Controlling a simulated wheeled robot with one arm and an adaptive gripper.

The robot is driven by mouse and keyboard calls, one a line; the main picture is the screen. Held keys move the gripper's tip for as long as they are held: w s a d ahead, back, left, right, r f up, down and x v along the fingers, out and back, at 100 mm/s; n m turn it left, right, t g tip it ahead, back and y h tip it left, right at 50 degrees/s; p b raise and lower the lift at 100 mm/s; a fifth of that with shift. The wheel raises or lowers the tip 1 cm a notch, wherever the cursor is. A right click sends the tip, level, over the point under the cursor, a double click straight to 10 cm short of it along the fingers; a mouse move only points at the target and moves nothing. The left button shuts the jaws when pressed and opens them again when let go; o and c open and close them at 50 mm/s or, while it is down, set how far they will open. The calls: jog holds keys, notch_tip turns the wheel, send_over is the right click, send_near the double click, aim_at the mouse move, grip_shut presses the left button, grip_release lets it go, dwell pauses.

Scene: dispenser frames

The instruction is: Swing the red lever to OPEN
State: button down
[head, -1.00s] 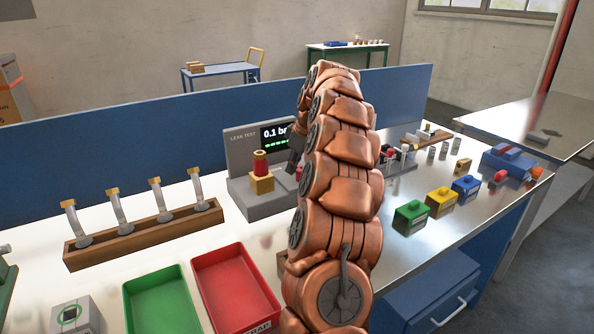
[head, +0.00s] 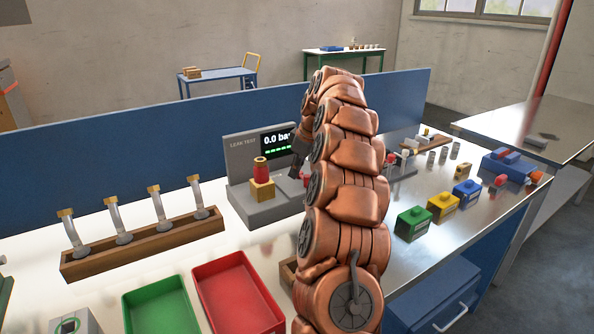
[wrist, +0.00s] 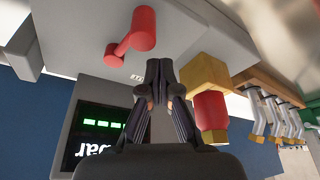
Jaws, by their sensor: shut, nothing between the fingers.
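The red lever (wrist: 128,36) is on the grey leak tester (wrist: 85,35), with a thick round end and a thinner arm running to a small round end. In the head view, a red piece of it (head: 306,179) shows beside my arm; the rest is hidden. My gripper (wrist: 160,66) is shut and empty. Its fingertips are close to the lever's thick end in the wrist view, apparently apart from it. A small label (wrist: 138,78) is partly hidden by the fingers; I cannot read OPEN anywhere. The tester's display (head: 278,140) reads 0.0.
A brass block with a red cylinder (wrist: 210,105) stands close beside my fingers. A wooden rack (head: 150,240) of bent tubes is to the left. Green (head: 160,303) and red (head: 236,292) trays lie in front. Green, yellow and blue blocks (head: 440,207) stand right of my arm.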

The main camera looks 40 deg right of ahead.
dwell(0.3)
jog(key=shift+a+b, duration=0.85)
jog(key=shift+a, duration=1.05)
jog(key=shift+a+r, duration=0.1)
jog(key=d+r+p, duration=0.3)
jog(key=r, duration=0.6)
jog(key=shift+d+r, duration=0.15)
